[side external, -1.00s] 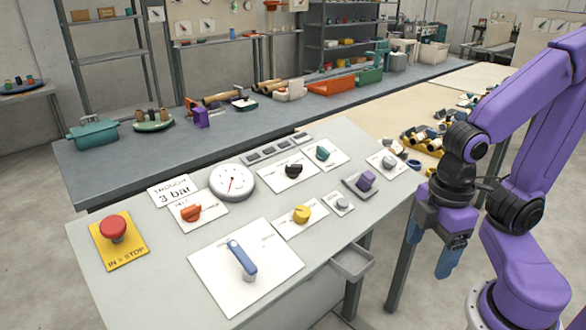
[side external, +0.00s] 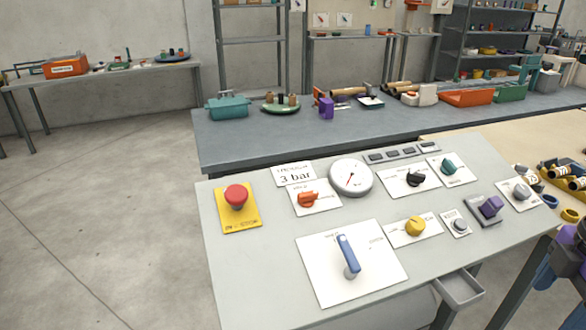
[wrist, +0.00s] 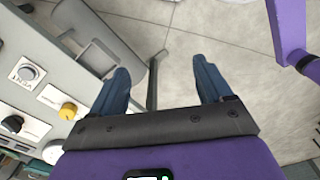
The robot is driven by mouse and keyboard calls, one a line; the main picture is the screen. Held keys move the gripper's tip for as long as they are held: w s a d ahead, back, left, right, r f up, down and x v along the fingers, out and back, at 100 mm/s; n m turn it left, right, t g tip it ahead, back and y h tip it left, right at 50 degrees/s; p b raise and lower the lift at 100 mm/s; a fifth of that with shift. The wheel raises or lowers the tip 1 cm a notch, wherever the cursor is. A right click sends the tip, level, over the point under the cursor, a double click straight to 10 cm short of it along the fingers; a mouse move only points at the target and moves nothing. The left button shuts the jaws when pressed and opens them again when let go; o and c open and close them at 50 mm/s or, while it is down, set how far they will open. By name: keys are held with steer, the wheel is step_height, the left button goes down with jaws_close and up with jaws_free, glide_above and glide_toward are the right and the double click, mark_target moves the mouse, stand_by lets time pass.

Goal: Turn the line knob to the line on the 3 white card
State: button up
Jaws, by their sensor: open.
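A sloping grey panel (side external: 236,290) carries several knobs on white cards; most lettering is too small to read, so I cannot tell which is the line knob. A blue lever handle (side external: 347,255) stands on the largest white card (side external: 385,285). Other knobs are orange (side external: 308,199), black (side external: 415,179), teal (side external: 449,166), yellow (side external: 414,226), purple (side external: 491,206) and grey (side external: 521,192). A white card (side external: 293,175) reads "3 bar".
A red mushroom button (side external: 236,195) on a yellow plate and a round gauge (side external: 351,177) stand up from the panel. A grey tray (side external: 460,289) sticks out at its front edge. A long bench (side external: 240,145) with tools stands behind. The floor at left is clear.

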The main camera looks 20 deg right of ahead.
steer(key=c, duration=0.7)
steer(key=w+a+r, duration=0.3)
steer(key=w+a, duration=0.1)
steer(key=w, duration=0.4)
step_height(320, 180, up, 7)
steer(key=t+h, duration=0.2)
glide_above(417, 174)
steer(key=s+a, duration=0.2)
steer(key=s, duration=0.2)
steer(key=shift+m+t, duration=0.3)
steer(key=shift+m, duration=0.1)
steer(key=x, duration=1.6)
steer(key=shift+f, duration=0.1)
